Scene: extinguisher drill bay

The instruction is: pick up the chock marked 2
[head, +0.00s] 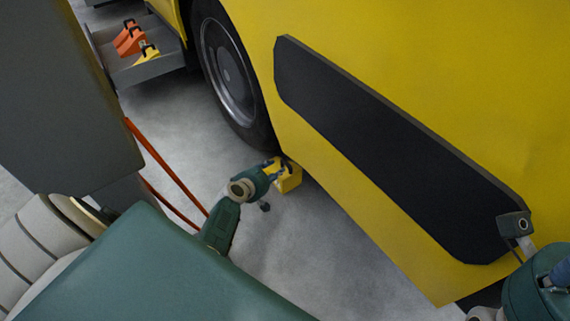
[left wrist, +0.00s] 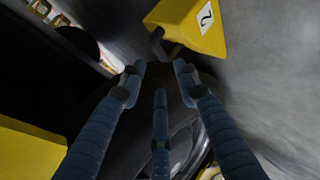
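The yellow chock marked 2 (left wrist: 190,22) is at the top of the left wrist view, with its number on a white label and a dark handle (left wrist: 158,44) toward my fingers. In the head view this yellow chock (head: 290,178) sits on the floor by the bus's wheel, partly hidden by my left gripper (head: 273,168). In the left wrist view my left gripper (left wrist: 158,75) is open and its blue fingers are spread, with nothing between them. The handle is just beyond the fingertips; I cannot tell whether they touch. Only part of my right arm shows at the right edge.
The yellow vehicle (head: 420,75) with a dark side panel (head: 390,150) and a wheel (head: 228,72) stands close beside the chock. A grey tray (head: 150,70) at the upper left holds orange chocks (head: 129,41) and a yellow one (head: 147,54). Grey floor lies clear below.

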